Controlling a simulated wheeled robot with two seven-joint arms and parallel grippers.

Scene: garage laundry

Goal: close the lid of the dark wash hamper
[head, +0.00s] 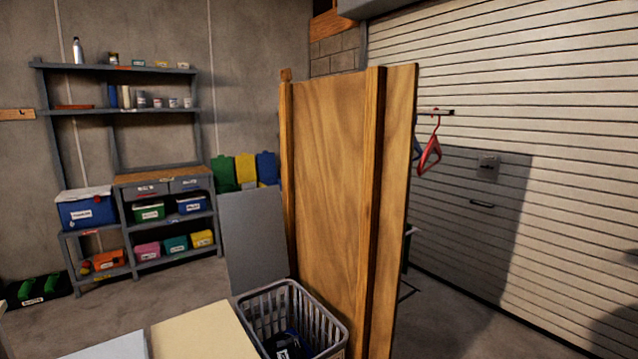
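The dark wash hamper (337,337) is a grey slatted basket at the bottom centre of the head view. Its top is open, and dark items (288,344) with a white label show inside. A flat grey panel, which looks like its lid (252,238), stands up steeply at the hamper's back left rim. The hamper's lower part is cut off by the picture's bottom edge. Neither of my grippers is in view.
A tall wooden partition (330,180) stands right behind and beside the hamper. A cream flat top (205,335) and a pale grey one (115,347) lie to its left. Shelving with bins (165,178) stands at the back left. A red hanger (430,155) hangs beyond the partition.

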